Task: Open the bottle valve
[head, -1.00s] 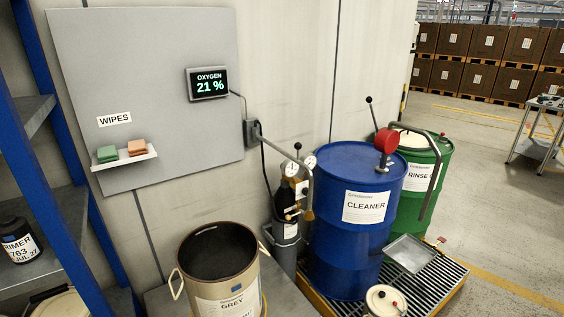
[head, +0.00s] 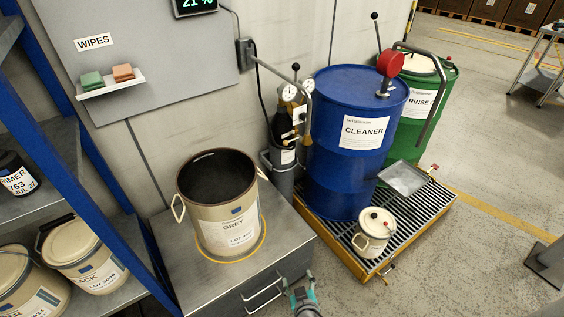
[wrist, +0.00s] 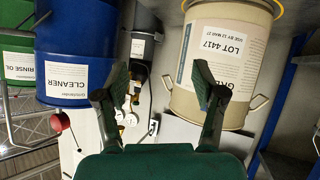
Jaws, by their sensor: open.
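The dark gas bottle (head: 283,137) stands against the wall in a grey holder, left of the blue drum. Its top carries round white gauges (head: 289,92) and brass fittings; the valve itself is too small to make out clearly. A grey bent pipe passes close in front of them. In the wrist view, which is upside down, the gauges and brass fittings (wrist: 128,117) show beyond the left finger, which partly covers that area. My gripper (wrist: 162,88) is open and empty, apart from the bottle. In the head view, part of my arm (head: 304,298) shows at the bottom edge.
An open GREY pail (head: 225,235) stands on a metal cabinet (head: 178,270) left of the bottle. The blue CLEANER drum (head: 350,165) and small lidded pail (head: 373,240) stand on a yellow-edged grating. Blue shelving (head: 90,160) is at left. Open floor lies at right.

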